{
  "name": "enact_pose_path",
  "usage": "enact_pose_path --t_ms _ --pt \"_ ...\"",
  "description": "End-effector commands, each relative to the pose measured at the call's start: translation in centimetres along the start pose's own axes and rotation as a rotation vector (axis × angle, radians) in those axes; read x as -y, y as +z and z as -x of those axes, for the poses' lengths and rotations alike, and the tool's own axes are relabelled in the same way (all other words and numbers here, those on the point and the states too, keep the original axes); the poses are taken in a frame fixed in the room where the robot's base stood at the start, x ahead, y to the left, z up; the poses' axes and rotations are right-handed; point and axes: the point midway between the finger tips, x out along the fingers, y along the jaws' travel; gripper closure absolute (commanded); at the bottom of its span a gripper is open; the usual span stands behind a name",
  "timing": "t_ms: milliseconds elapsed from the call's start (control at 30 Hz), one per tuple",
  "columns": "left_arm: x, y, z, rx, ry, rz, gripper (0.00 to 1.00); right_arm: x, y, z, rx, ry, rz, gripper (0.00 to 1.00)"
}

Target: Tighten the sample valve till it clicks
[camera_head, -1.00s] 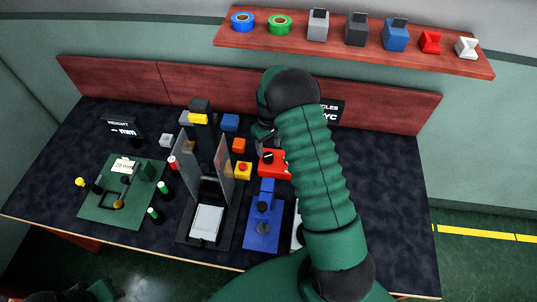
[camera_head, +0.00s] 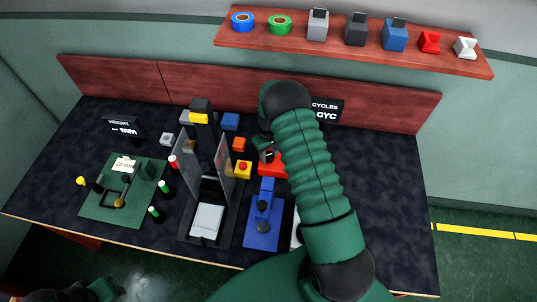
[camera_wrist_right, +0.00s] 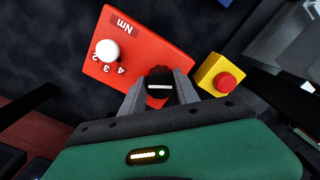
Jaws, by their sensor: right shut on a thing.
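A red block (camera_wrist_right: 125,58) carries an "Nm" label, a number scale, a white round knob (camera_wrist_right: 107,51) and a black knob (camera_wrist_right: 159,86) with a white line. In the right wrist view my right gripper (camera_wrist_right: 159,88) has its two grey fingers on either side of the black knob, shut on it. In the head view the red block (camera_head: 272,165) is partly hidden by my right arm, and the right gripper (camera_head: 265,150) is small and dark above it. A part of my left arm shows at the bottom left; its fingers cannot be made out.
A yellow block with a red button (camera_wrist_right: 225,83) sits close beside the red block. Left of it stand clear upright panels (camera_head: 221,160) around a press-like fixture. A blue fixture (camera_head: 263,228) is in front. A green board (camera_head: 118,212) lies at left. The table's right side is clear.

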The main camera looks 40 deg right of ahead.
Motion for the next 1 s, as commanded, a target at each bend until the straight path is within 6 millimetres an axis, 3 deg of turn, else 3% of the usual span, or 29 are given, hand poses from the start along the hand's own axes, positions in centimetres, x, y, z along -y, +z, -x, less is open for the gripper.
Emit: enact_pose_path --t_ms 233,500,767,800,967,1000 --pt "0.0 0.1 -0.3 0.000 0.000 0.000 0.64 -0.1 0.0 -0.1 -0.001 0.002 -0.046 1.00" --pt "0.0 0.3 -1.2 0.000 0.000 0.000 0.64 0.0 -0.1 0.0 -0.002 0.003 -0.335 1.00" --pt "0.0 0.3 -1.1 0.000 0.000 0.000 0.64 0.0 -0.1 0.1 -0.002 0.002 -0.352 1.00" --pt "0.0 0.3 -1.1 0.000 0.000 0.000 0.64 0.0 -0.1 0.1 -0.002 0.002 -0.351 0.62" --pt "0.0 0.3 -1.1 0.000 0.000 0.000 0.64 0.0 -0.1 0.1 -0.002 0.001 -0.351 0.41" --pt "0.0 0.3 -1.1 0.000 0.000 0.000 0.64 0.0 -0.1 0.1 -0.001 0.001 -0.350 0.41"
